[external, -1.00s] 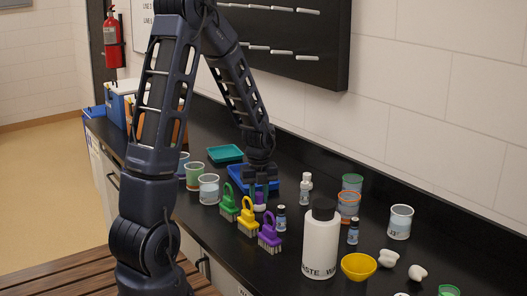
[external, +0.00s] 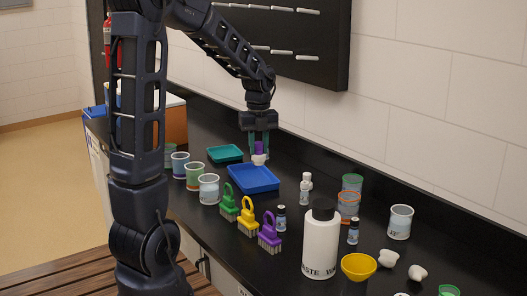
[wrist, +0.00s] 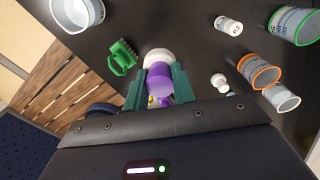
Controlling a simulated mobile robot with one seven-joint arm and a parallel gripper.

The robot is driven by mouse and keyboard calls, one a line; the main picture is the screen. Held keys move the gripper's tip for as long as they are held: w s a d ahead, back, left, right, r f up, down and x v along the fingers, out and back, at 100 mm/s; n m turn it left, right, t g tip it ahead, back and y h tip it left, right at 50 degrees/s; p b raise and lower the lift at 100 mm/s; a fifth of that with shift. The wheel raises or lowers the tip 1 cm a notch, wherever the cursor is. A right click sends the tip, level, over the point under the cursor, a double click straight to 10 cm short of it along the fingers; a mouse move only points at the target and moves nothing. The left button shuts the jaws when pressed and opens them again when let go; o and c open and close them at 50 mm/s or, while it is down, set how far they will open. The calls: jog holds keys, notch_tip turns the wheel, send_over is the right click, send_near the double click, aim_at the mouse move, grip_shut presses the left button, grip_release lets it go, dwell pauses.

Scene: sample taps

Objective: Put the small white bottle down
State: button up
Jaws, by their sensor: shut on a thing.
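My gripper (external: 259,143) is shut on a small white bottle (external: 259,160) with a purple upper part. In the external view the purple part is between the fingers and the white part hangs below, behind the blue tray (external: 254,187). In the wrist view the green fingertips (wrist: 158,85) close on the bottle's purple part, with its white end (wrist: 158,57) beyond them. The bottle looks raised above the counter; I cannot tell the exact gap.
A teal tray (external: 225,155) lies to the left. Beakers (external: 209,189), brushes (external: 269,234), a waste bottle (external: 320,245), a yellow bowl (external: 358,266) and small vials (external: 304,193) stand on the black counter. A dark wall board (external: 290,35) hangs behind.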

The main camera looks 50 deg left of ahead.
jog(key=shift+r, duration=1.4)
jog(key=w+a+r+n, duration=0.2)
jog(key=a+n, duration=0.2)
jog(key=a, duration=1.3)
jog(key=w+a+r+n, duration=0.15)
jog(key=a+n, duration=0.35)
jog(key=a, duration=1.2)
jog(key=s+a+f+n, duration=0.1)
jog(key=s+a+n, duration=0.2)
jog(key=s+a, duration=0.55)
jog(key=s+a+f+n, duration=0.1)
jog(key=s+a+n, duration=0.25)
jog(key=a, duration=0.95)
jog(key=s+a+f+n, duration=0.2)
jog(key=s+a, duration=0.5)
jog(key=a, duration=0.3)
jog(key=f, duration=1.9)
jog(key=shift+s+a+f, duration=0.1)
jog(key=shift+s+a, duration=0.15)
jog(key=shift+f, duration=0.2)
